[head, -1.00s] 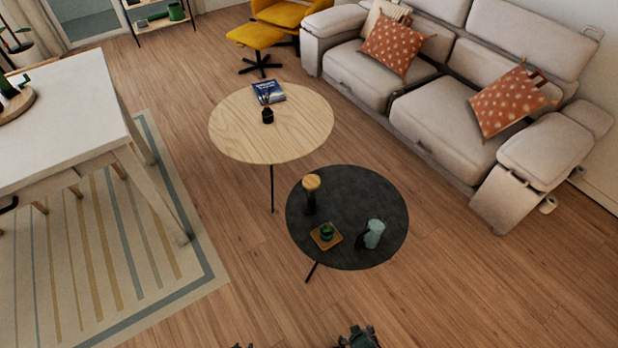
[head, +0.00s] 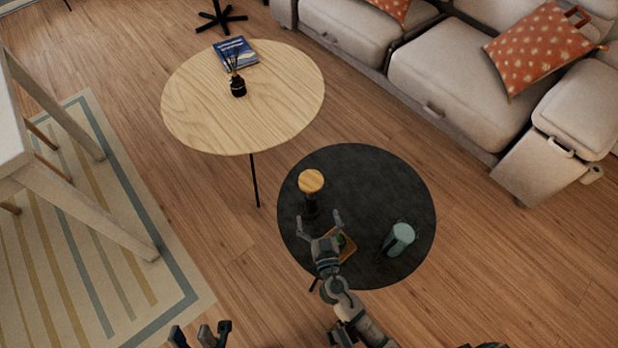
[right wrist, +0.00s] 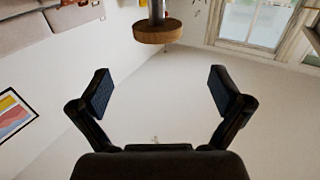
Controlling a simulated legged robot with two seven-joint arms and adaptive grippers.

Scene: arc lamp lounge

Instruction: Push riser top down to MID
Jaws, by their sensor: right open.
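The riser, a dark post with a round wooden top (head: 311,181), stands upright near the left side of the dark round table (head: 385,170). In the right wrist view, the wooden top (right wrist: 158,32) and post appear upside down, ahead of and apart from the fingers. My right gripper (head: 319,218) is open and empty, over the table on the near side of the riser; it also shows in the right wrist view (right wrist: 160,92). My left gripper (head: 200,332) is at the bottom edge, fingers apart and empty. No MID mark is readable.
A small wooden tray (head: 349,248) with a green item is partly hidden by that gripper. A light wood table (head: 270,115) with a book and a dark diffuser stands behind.

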